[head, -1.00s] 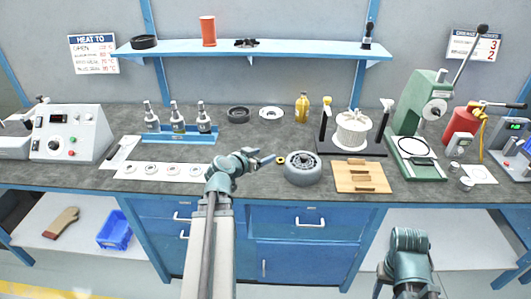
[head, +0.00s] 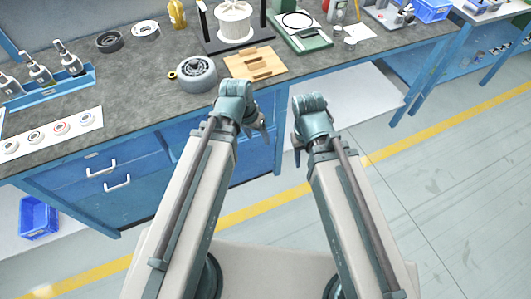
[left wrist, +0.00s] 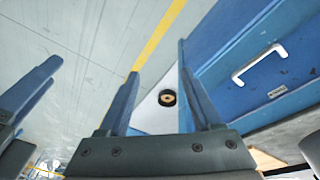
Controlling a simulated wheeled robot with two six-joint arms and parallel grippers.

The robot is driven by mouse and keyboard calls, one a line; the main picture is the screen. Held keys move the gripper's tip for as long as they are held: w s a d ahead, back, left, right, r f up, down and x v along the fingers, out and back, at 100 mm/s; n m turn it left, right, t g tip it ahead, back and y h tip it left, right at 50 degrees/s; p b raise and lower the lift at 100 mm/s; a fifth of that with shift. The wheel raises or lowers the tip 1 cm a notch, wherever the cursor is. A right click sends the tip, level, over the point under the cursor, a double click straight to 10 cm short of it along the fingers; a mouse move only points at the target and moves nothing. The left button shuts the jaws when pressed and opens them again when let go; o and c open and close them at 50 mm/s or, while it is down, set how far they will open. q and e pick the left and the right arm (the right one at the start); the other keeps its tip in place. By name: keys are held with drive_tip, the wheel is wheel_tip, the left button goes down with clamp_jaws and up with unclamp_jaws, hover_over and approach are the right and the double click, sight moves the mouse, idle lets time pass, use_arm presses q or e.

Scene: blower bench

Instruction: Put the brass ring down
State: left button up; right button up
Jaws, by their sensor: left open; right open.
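The small brass ring (head: 172,75) lies on the grey bench top, just left of the round grey housing (head: 196,75) in the head view. My left gripper (head: 259,135) is open and empty, off the front edge of the bench and away from the ring. Its two fingers (left wrist: 160,75) stand apart in the left wrist view, with nothing held between them. My right gripper (head: 297,152) is open in front of the bench, to the right of the left one; its fingers are mostly hidden by its wrist.
A wooden slotted block (head: 256,64) and a spool stand (head: 236,38) are right of the housing. A blue rack (head: 45,86) and a white strip with several discs (head: 50,133) are at left. A dark round part (left wrist: 167,97) shows beyond the left fingers. Floor at right is clear.

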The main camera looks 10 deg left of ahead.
use_arm(q)
drive_tip(key=s+d+g+y, duration=0.2)
drive_tip(key=s+d+y, duration=0.1)
drive_tip(key=s, duration=0.3)
drive_tip(key=shift+d+f, duration=0.2)
drive_tip(key=shift+d, duration=0.05)
drive_tip(key=shift+s, duration=0.1)
wheel_tip(320, 180, up, 8)
drive_tip(key=p, duration=0.8)
drive_tip(key=shift+r, duration=0.15)
